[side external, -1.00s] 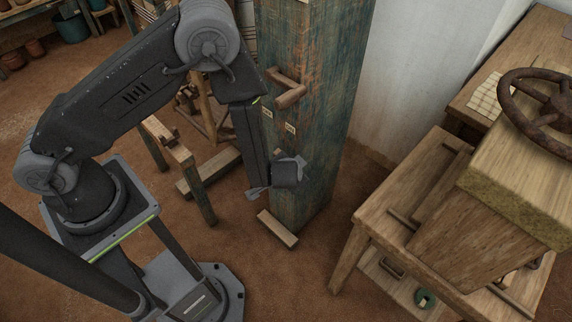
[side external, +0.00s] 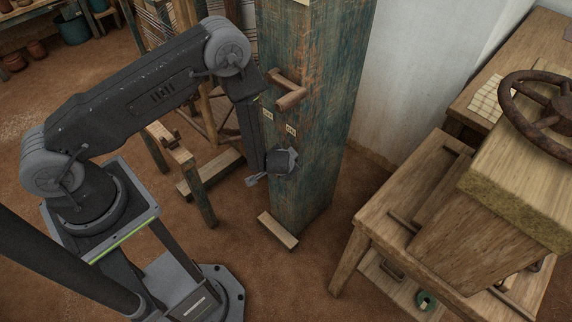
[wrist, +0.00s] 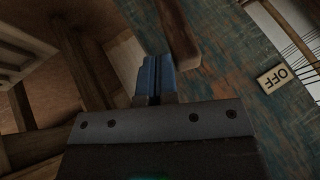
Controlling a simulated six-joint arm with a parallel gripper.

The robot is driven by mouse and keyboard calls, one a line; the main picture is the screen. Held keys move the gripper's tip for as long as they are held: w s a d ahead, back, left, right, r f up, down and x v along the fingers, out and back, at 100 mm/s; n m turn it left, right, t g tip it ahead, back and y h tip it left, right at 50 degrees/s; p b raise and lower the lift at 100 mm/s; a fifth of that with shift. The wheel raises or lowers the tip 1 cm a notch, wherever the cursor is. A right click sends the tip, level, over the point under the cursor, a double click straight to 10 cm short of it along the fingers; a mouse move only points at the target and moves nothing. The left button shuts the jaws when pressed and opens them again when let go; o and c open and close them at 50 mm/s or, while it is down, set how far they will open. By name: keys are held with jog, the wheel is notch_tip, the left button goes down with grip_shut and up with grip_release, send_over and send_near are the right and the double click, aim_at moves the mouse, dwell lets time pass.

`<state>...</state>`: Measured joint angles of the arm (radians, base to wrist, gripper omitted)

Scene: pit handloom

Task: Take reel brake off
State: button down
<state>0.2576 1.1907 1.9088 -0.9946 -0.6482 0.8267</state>
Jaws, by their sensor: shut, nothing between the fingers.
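A wooden brake lever (side external: 289,92) sticks out from the upper part of a worn blue-green post. Two small pale labels, a left one (side external: 267,114) and a right one (side external: 291,130), sit on the post below it. In the wrist view one label (wrist: 272,79) reads OFF, upside down.
The post (side external: 325,110) stands on the earth floor with a wooden block (side external: 278,230) at its foot. A wooden bench (side external: 370,215) and a rusty wheel (side external: 540,105) are at right. A small wooden stand (side external: 185,165) is left of the post. Bare floor lies between post and bench.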

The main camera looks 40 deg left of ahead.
jog(key=a+r+h, duration=0.1)
jog(key=a, duration=1.1)
jog(key=shift+a+r, duration=0.25)
jog(key=shift+a, duration=0.1)
dwell(0.4)
jog(key=v, duration=1.2)
jog(key=shift+a+r, duration=0.25)
jog(key=shift+r, duration=0.25)
jog(key=shift+w, duration=0.1)
